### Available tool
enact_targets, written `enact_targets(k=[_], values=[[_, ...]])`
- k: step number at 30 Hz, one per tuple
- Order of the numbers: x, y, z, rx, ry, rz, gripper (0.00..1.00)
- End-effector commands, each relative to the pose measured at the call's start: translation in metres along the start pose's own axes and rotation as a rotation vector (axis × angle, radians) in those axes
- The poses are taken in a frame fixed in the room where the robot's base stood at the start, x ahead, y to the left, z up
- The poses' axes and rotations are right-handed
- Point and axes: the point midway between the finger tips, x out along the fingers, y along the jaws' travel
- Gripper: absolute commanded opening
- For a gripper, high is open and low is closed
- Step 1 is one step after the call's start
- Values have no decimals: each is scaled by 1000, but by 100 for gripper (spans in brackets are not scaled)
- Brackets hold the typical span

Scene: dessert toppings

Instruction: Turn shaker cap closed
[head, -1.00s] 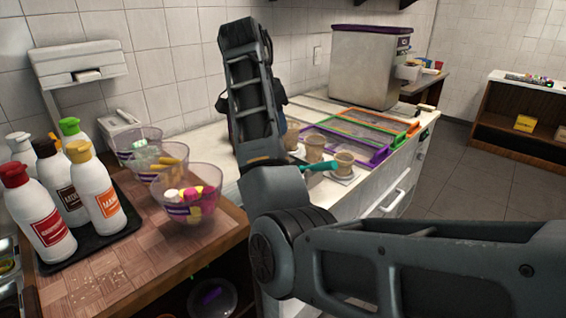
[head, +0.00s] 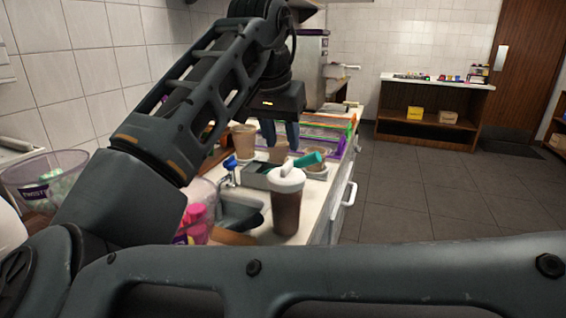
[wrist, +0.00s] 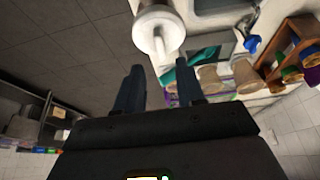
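The shaker (head: 287,207) stands upright near the counter's front edge, with a dark brown translucent body and a white lid. Its white cap (head: 289,172) sticks up from the lid at a slant. In the wrist view the shaker's white lid (wrist: 158,30) is at the top centre, beyond the fingertips, with the slim cap part pointing toward them. My gripper (head: 280,132) is above and behind the shaker in the head view, fingers pointing down. In the wrist view my gripper (wrist: 158,80) has its fingers apart with nothing between them. It is not touching the shaker.
A teal-handled tool (head: 308,159) and paper cups (head: 244,139) lie close behind the shaker. A sink (head: 240,212) with a blue-topped tap (head: 230,163) is on its left. The floor on the right is clear.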

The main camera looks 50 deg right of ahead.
Motion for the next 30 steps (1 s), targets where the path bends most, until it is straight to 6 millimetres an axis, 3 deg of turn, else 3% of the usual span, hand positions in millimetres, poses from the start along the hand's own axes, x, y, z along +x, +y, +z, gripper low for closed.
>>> enact_targets(k=[6,12,23,30], values=[[35,0,0,-1,-1,2,38],[56,0,0,0,2,1,38],[62,0,0,1,1,-1,38],[62,0,0,1,2,-1,16]])
